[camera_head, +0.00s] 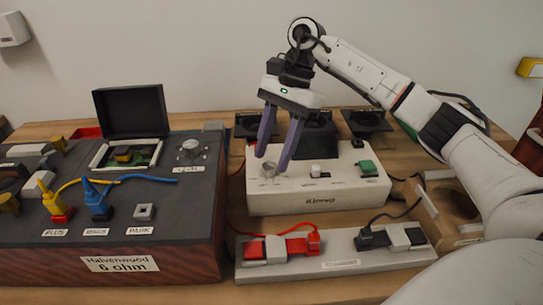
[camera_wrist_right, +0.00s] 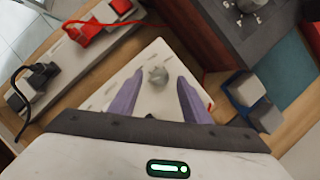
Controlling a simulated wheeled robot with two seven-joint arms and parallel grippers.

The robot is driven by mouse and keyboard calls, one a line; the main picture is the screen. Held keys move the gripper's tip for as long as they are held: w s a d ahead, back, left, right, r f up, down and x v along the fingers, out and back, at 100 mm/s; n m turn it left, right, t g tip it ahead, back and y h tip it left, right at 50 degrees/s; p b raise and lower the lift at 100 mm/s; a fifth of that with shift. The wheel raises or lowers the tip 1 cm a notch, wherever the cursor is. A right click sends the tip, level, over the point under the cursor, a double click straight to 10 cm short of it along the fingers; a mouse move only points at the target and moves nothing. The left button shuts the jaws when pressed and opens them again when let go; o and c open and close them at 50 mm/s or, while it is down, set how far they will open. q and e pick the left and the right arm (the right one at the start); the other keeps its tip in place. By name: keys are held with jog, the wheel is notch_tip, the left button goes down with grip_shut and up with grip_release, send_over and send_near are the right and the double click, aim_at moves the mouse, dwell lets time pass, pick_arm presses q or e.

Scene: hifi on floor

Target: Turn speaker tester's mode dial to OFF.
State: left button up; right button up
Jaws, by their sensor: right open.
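A white box with a front label (camera_head: 318,203), which I take to be the speaker tester, stands on the table. It has a grey round dial (camera_head: 268,171) at its left end, also seen in the wrist view (camera_wrist_right: 158,76). My right gripper (camera_head: 272,162) is open and points down over this dial. In the wrist view its two purple fingers (camera_wrist_right: 158,83) stand apart, one on each side of the dial, with gaps showing. The dial's markings are too small to read. My left gripper is not in view.
A dark panel box marked 6 ohm (camera_head: 120,264) stands left, with its own dial (camera_head: 190,150) and coloured plugs. The white box also carries a small white knob (camera_head: 316,170) and a green button (camera_head: 367,167). A connector strip (camera_head: 340,266) lies in front.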

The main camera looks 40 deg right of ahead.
jog(key=v, duration=0.8)
jog(key=shift+r+p, duration=0.3)
jog(key=shift+r, duration=0.05)
